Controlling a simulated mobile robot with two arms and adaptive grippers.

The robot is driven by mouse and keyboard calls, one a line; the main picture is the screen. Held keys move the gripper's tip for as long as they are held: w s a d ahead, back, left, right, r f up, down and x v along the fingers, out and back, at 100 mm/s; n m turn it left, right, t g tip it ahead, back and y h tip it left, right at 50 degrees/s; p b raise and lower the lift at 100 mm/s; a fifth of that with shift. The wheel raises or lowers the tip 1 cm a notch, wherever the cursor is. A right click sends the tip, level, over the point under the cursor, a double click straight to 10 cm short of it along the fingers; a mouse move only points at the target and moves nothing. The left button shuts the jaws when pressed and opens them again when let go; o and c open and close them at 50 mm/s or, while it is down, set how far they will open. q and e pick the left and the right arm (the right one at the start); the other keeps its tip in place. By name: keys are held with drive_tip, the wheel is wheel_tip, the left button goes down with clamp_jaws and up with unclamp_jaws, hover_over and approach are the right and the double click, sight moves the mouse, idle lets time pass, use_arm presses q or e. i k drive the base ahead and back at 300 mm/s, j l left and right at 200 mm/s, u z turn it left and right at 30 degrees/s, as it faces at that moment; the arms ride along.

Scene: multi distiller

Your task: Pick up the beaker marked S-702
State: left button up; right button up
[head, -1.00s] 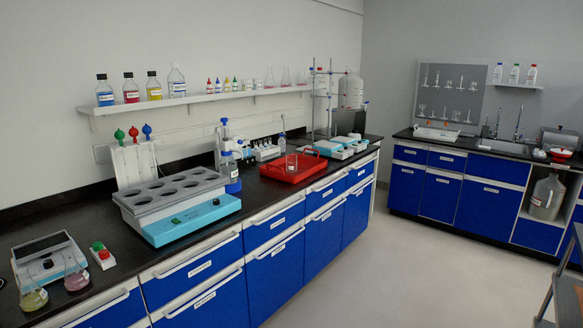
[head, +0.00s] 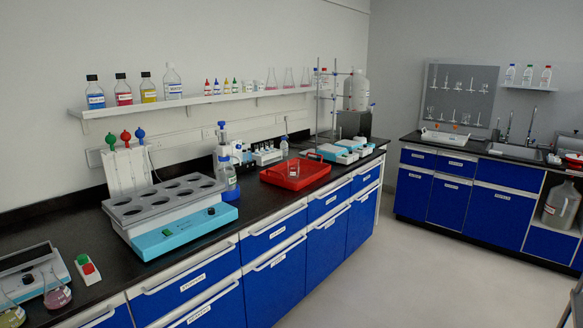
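A conical flask with pink liquid (head: 57,296) and one with yellow-green liquid (head: 11,315) stand at the bench's near left end. Neither of my grippers is in view.
A grey block with round wells on a light blue base (head: 187,229) stands on the near bench, left of the tray. A blue-based glass apparatus (head: 226,172) stands between them. The floor (head: 400,270) right of the bench is clear.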

sight(293, 165)
drive_tip(key=i+l, duration=0.25)
drive_tip(key=i, duration=0.25)
drive_tip(key=i+l+u, duration=0.15)
drive_tip(key=i, duration=0.3)
drive_tip(key=i+l, duration=0.35)
drive_tip(key=i+l+u, duration=0.1)
drive_tip(key=i+l, duration=0.2)
drive_tip(key=i, duration=0.3)
